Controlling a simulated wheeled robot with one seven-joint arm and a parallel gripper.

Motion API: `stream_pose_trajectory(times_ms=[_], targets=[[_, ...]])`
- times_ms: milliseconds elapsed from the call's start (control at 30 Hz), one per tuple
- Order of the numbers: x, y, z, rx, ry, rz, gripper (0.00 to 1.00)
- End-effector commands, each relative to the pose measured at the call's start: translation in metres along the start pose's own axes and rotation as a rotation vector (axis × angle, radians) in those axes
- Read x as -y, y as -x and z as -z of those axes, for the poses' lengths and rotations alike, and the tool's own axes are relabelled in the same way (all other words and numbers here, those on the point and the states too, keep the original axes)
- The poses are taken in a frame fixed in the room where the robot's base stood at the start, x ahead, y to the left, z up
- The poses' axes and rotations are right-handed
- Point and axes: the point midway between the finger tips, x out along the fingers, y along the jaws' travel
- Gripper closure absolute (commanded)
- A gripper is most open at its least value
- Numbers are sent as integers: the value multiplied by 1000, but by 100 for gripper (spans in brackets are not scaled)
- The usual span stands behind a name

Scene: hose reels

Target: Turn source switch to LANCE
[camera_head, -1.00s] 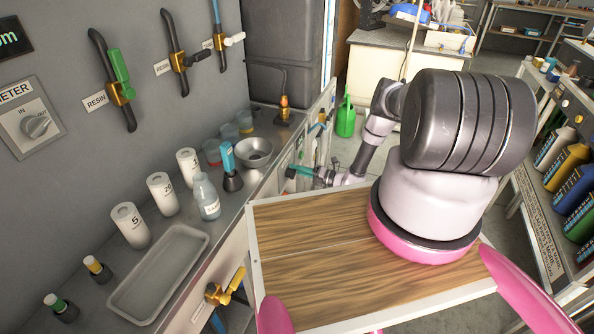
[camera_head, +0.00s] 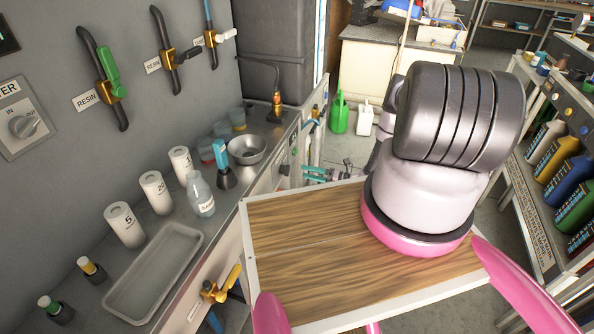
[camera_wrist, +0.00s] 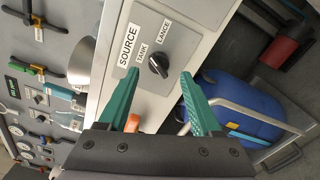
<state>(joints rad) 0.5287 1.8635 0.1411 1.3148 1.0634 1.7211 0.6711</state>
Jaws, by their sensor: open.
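The source switch (camera_wrist: 159,65) is a black knob on a light grey plate in the wrist view. The plate bears SOURCE, with TANK and LANCE labels at the knob; the knob's pointer is too small to read surely. My gripper (camera_wrist: 160,75) has two green fingers, open, one on each side of the knob in the picture. Nothing is between them that they touch visibly; the remaining depth to the knob is unclear. In the head view my gripper (camera_head: 318,173) is small, beside the bench front, and the switch cannot be made out.
The bench (camera_head: 75,308) carries cups, a bottle, a bowl and a tray (camera_head: 155,272). A yellow-handled valve (camera_head: 222,287) sticks out from its front. A green can (camera_head: 339,113) stands on the floor beyond. A blue drum (camera_wrist: 235,110) lies right of the switch in the wrist view.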

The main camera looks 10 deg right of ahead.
Motion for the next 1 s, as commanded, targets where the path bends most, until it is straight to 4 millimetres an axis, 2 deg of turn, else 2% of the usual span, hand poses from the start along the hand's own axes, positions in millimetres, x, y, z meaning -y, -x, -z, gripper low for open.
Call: stream_pose_trajectory(times_ms=[33,200,500,567,667,767,1000], targets=[[0,9,-1,3,-1,2,34],[0,25,0,1,-1,0,34],[0,29,1,-1,0,0,34],[0,29,1,-1,1,0,24],[0,29,1,0,40,0,24],[0,30,3,1,176,0,24],[-1,33,9,5,799,2,24]])
